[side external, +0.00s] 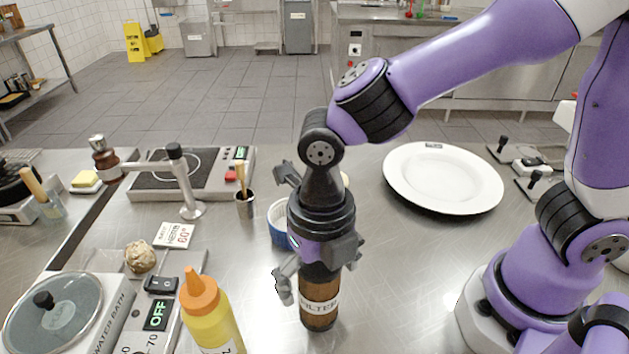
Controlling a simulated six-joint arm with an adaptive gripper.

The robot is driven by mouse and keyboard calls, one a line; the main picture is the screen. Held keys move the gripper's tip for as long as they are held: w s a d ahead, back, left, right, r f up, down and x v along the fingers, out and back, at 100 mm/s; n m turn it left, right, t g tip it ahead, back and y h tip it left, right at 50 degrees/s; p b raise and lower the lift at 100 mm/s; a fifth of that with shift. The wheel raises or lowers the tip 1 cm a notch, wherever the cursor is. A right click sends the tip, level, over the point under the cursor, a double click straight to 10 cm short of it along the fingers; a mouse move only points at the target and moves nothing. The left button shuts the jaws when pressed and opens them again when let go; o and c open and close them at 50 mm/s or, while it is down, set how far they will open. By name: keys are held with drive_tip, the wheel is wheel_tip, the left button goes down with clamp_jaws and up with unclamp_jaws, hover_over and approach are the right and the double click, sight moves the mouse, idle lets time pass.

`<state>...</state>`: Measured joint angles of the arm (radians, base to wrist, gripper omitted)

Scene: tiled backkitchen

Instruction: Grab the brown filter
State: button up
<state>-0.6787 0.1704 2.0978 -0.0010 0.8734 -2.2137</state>
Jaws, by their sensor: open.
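The brown filter (319,312) is an upright brown cylinder with a pale label reading "FILTER", standing on the steel worktop. My gripper (318,268) is directly above it in this view, pointing down. Its jaws are open, with grey fingers to the left and right of the filter's upper part. The top of the filter is hidden behind my gripper, and I cannot tell whether a finger touches it.
A yellow bottle with an orange cap (209,315) stands left of the filter. A white plate (442,178) lies at the back right. A water bath (112,318) is at the front left. Bare worktop lies right of the filter.

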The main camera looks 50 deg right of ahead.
drive_tip(key=c, duration=1.3)
